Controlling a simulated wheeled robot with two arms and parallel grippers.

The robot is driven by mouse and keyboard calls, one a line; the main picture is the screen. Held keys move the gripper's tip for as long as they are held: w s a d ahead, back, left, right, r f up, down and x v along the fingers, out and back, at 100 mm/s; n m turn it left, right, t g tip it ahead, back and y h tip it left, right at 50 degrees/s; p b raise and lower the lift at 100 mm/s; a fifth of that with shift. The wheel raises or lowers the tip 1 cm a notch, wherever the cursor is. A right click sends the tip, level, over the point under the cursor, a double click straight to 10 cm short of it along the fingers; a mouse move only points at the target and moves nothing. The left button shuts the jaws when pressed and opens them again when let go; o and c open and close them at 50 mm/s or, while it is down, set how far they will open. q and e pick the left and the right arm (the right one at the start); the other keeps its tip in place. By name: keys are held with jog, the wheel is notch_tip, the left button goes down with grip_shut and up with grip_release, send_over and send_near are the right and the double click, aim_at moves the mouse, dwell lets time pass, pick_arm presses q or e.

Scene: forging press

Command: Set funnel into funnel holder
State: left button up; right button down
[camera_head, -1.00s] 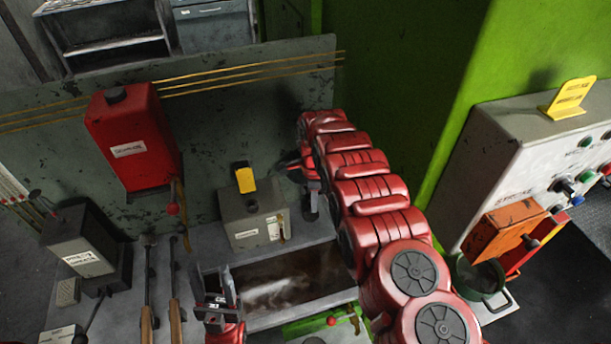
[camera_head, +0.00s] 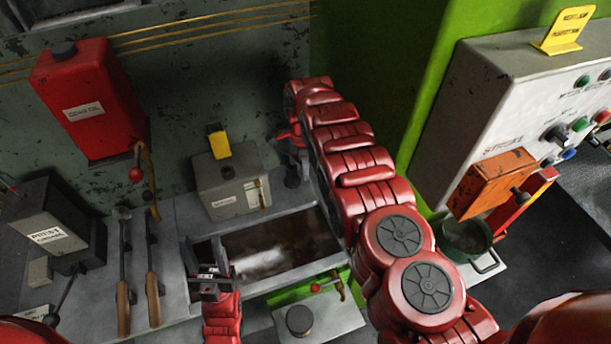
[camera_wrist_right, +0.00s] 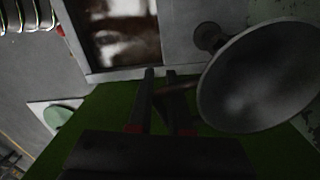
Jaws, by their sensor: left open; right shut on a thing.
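The funnel (camera_wrist_right: 268,75) is a grey cone with a wide round mouth, seen in the right wrist view. My right gripper (camera_wrist_right: 160,72) is shut on its thin handle, and the funnel hangs to the right of the fingers. In the head view the funnel and right gripper are hidden behind my red right arm. A small dark round stand (camera_head: 291,178) is by the tank's back right corner. It may be the funnel holder, but I cannot tell for sure. My left gripper (camera_head: 210,255) is open and empty at the tank's left front.
A tank of brown liquid (camera_head: 310,235) lies between the arms. Behind it stands a grey box (camera_head: 230,185) with a yellow tag. A red canister (camera_head: 90,105) hangs on the wall. Two wooden-handled tools (camera_head: 123,290) lie left. A control panel (camera_head: 500,90) and green bucket (camera_head: 466,238) are right.

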jog(key=shift+w+a+f+b, duration=0.1)
jog(key=shift+w+f+b, duration=0.3)
jog(key=shift+b, duration=1.1)
jog(key=shift+w+a+f+b, duration=0.1)
jog(key=shift+f+b, duration=0.5)
jog(key=shift+b, duration=0.9)
jog(key=shift+s, duration=0.1)
jog(key=shift+f+b, duration=2.25)
jog(key=shift+f, duration=0.1)
jog(key=c, duration=0.8)
grip_release()
jog(key=shift+o, duration=0.2)
jog(key=shift+r, duration=0.1)
